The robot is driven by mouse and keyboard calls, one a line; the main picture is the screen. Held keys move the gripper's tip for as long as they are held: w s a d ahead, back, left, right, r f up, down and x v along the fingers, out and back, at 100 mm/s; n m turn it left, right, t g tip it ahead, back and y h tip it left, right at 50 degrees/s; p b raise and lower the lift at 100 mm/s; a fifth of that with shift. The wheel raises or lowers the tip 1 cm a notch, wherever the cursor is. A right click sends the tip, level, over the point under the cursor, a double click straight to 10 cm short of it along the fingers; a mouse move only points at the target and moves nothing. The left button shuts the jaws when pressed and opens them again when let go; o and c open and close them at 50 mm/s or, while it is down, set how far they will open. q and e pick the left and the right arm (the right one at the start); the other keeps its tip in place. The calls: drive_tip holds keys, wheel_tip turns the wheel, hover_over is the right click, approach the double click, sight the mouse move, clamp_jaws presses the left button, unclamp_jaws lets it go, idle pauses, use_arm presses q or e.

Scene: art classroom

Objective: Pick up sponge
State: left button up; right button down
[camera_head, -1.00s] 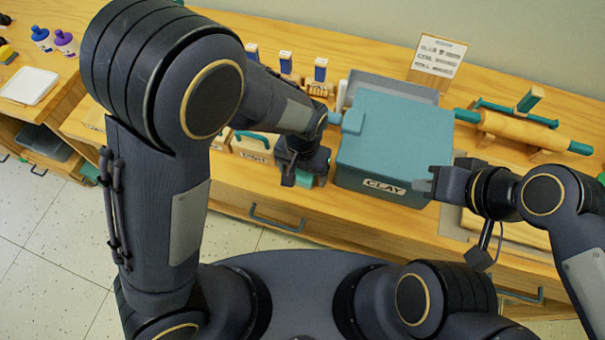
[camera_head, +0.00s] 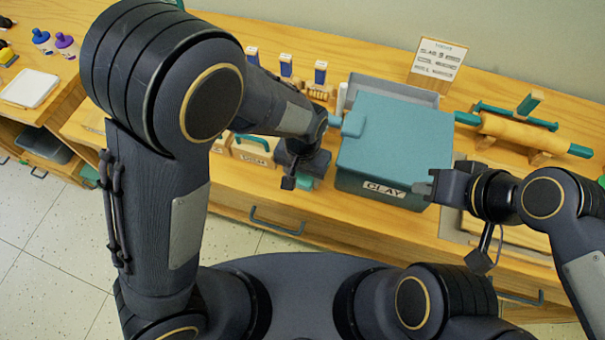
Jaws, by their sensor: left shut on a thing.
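My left gripper (camera_head: 297,180) is at the front of the wooden counter, just left of the teal clay box. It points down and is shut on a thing. Only a small green piece, which I take to be the sponge (camera_head: 305,183), shows beside its fingers; the rest is hidden by the gripper and wrist. My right gripper (camera_head: 424,188) is at the front right corner of the clay box, with its fingertips close to the box. Its fingers look apart with nothing between them.
The teal box (camera_head: 395,145) labelled CLAY stands between my grippers. A wooden box with a green handle (camera_head: 254,148) is left of my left gripper. A rolling pin (camera_head: 520,130) lies at the right, and a sign (camera_head: 438,58) stands behind. A white tray (camera_head: 30,88) is far left.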

use_arm(q)
drive_tip(key=shift+r, duration=0.45)
drive_tip(key=s+a+r, duration=0.4)
drive_tip(key=s+r, duration=0.7)
drive_tip(key=s, duration=0.2)
drive_tip(key=shift+s+a+r+p, duration=0.15)
drive_tip(key=shift+a+r+p, duration=0.05)
drive_tip(key=shift+r+p, duration=0.2)
